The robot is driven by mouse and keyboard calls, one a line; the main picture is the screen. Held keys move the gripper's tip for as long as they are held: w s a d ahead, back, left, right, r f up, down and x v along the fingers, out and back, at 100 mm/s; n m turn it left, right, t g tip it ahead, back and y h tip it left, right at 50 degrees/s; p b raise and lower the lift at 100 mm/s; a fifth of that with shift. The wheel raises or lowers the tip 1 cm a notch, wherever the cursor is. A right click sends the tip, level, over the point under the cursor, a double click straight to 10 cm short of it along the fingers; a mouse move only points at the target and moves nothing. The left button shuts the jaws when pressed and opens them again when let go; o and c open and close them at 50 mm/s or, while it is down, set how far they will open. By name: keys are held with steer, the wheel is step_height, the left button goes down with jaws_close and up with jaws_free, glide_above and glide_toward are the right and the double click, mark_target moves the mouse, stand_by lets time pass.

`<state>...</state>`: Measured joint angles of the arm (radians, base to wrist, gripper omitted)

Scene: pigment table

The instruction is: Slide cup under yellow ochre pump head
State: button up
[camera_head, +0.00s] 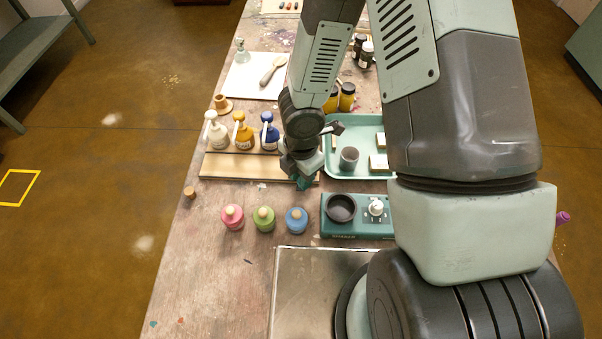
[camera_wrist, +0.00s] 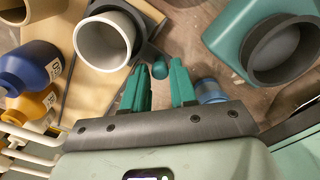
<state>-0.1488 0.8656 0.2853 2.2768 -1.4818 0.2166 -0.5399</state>
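The yellow ochre pump bottle (camera_head: 243,135) stands between a white pump bottle (camera_head: 216,133) and a blue one (camera_head: 269,132) behind a wooden board (camera_head: 235,166). In the wrist view, the yellow bottle (camera_wrist: 32,104) is at the left edge, below the blue bottle. In the head view my gripper (camera_head: 303,183) is at the board's right end.
A teal tray (camera_head: 333,171) holds another grey cup (camera_head: 348,159). A teal scale (camera_head: 361,227) bears a dark bowl (camera_head: 340,208). Pink (camera_head: 232,217), green (camera_head: 263,218) and blue (camera_head: 296,220) jars stand in front of the board. The table's left front is mostly clear.

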jaws_close()
steer(key=a, duration=1.6)
steer(key=shift+o, duration=2.1)
jaws_free()
step_height(320, 180, up, 11)
steer(key=shift+f, duration=0.1)
